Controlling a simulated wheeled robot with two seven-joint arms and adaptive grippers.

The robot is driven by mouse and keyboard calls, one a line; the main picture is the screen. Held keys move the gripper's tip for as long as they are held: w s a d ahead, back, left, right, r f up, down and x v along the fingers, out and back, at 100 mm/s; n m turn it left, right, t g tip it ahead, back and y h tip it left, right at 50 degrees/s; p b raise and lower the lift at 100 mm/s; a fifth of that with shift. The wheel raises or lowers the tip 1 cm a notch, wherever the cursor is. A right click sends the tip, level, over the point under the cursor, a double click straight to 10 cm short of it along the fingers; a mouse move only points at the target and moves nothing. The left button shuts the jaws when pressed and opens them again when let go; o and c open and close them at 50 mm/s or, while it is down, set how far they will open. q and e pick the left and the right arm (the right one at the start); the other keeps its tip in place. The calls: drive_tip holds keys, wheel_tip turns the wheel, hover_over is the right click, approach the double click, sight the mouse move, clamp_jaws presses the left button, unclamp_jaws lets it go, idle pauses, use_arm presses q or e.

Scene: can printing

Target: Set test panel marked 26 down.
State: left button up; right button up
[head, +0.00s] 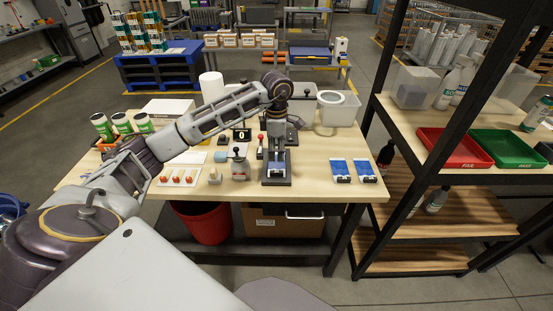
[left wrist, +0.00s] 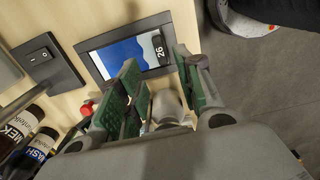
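The test panel marked 26 (left wrist: 122,52) is a blue and white plate with a dark end label. In the left wrist view it lies flat inside a black frame (left wrist: 84,46) on the wooden table; in the head view its blue part (head: 275,169) shows below my gripper. My left gripper (head: 276,147) points down over this frame. In the left wrist view its green-padded fingers (left wrist: 158,62) stand apart near the label end, with a gap between them. The fingers hide part of the panel's lower edge. My right gripper is in neither view.
Two more blue and white panels (head: 353,170) lie right of the frame. A red-knobbed lever (head: 260,143), a counter showing 0 (head: 241,134) and a small grey device (head: 239,168) stand to the left. A black switch box (left wrist: 43,56) is beside the frame. A shelf with red (head: 455,147) and green trays stands right.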

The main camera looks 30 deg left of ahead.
use_arm(q)
drive_tip(key=shift+r, duration=1.25)
